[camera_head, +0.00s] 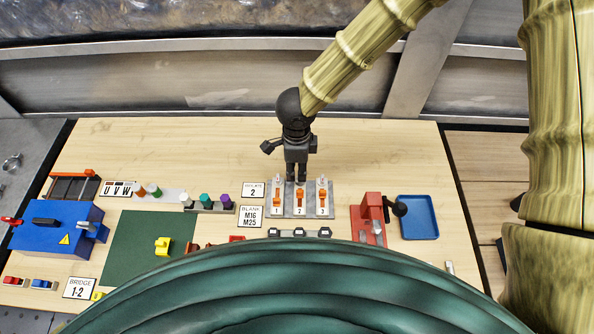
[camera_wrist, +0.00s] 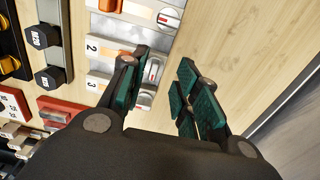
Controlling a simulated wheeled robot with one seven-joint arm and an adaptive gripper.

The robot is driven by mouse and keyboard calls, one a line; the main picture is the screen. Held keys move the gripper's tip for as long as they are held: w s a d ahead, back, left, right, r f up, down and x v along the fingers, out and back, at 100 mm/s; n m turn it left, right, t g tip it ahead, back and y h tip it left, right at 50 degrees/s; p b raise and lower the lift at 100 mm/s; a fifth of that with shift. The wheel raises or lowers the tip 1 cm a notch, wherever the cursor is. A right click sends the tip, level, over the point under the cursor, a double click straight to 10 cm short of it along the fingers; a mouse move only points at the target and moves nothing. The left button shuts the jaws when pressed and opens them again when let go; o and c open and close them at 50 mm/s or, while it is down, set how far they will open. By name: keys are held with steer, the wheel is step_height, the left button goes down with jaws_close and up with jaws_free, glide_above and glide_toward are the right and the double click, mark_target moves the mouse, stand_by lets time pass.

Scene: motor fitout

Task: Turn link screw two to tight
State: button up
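A grey panel (camera_head: 310,212) carries three numbered lanes, each with an orange link and a small round screw with a pointer mark at its far end. Screw one (camera_wrist: 168,18) and screw three (camera_wrist: 145,99) show in the wrist view. Link screw two (camera_wrist: 154,70) is partly covered by a finger there; my gripper hides it in the head view. The lane 2 link (camera_head: 299,197) lies below my gripper in the head view. My gripper (camera_wrist: 164,62) is open with its fingers apart, pointing down around screw two's end of the panel. Contact cannot be told.
A red device (camera_head: 371,212) with a black knob and a blue tray (camera_head: 418,217) stand right of the panel. Label cards (camera_head: 251,215) and coloured knobs (camera_head: 206,200) are to the left. The board behind the panel is clear.

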mark_target(297, 177)
steer(key=shift+s+f, duration=0.2)
steer(key=shift+f, duration=0.4)
steer(key=shift+s+f, duration=0.2)
steer(key=shift+f, duration=0.35)
steer(key=shift+w+f, duration=0.2)
steer(key=shift+f, duration=0.2)
steer(key=shift+s+r, duration=0.1)
steer(key=shift+c, duration=0.3)
jaws_close()
